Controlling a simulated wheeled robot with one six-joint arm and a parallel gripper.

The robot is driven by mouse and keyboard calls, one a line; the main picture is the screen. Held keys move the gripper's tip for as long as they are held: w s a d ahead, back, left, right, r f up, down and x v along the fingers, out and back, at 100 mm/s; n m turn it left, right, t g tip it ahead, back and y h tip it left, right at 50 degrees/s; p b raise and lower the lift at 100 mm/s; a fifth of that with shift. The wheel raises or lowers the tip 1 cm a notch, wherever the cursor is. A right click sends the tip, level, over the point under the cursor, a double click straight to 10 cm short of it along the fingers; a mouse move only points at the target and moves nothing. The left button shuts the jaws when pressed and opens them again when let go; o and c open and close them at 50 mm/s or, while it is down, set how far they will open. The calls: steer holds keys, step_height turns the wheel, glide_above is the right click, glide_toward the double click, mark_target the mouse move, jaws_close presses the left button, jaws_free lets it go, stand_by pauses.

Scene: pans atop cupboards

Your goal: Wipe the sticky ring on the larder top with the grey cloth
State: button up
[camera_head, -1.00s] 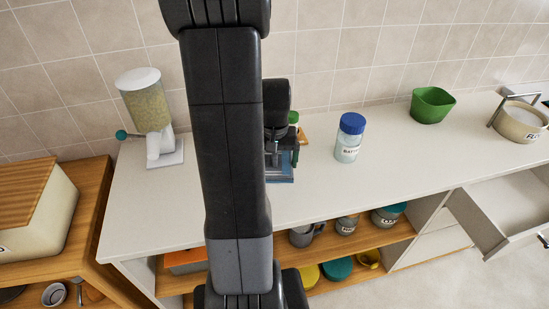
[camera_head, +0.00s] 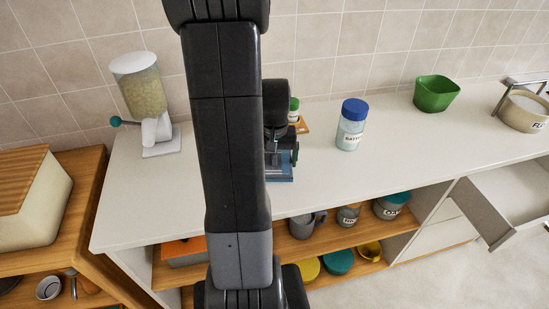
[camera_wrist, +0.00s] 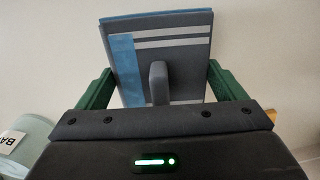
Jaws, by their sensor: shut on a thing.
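The grey cloth (camera_wrist: 180,60) is folded flat, with pale stripes and a blue band and edge. In the wrist view it sits between the two green fingers of my gripper (camera_wrist: 161,88), which is shut on it. In the head view my gripper (camera_head: 282,157) is low over the white larder top (camera_head: 225,197), and a bluish part of the cloth (camera_head: 280,173) shows beneath it. I cannot tell whether the cloth touches the surface. No sticky ring is visible; my arm hides part of the top.
A blue-lidded jar (camera_head: 351,125) stands right of my gripper, and a green-topped container (camera_head: 293,108) is close behind it. A grain dispenser (camera_head: 145,105) stands left, a green bowl (camera_head: 435,94) and flour tub (camera_head: 524,112) right. An open drawer (camera_head: 500,205) juts out at right.

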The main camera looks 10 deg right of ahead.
steer(key=shift+f+b, duration=0.45)
steer(key=shift+f, duration=0.15)
steer(key=o, duration=0.9)
steer(key=shift+c, duration=0.2)
steer(key=shift+r+p, duration=0.3)
steer(key=shift+r, duration=0.1)
steer(key=c, duration=0.7)
steer(key=shift+o, duration=0.2)
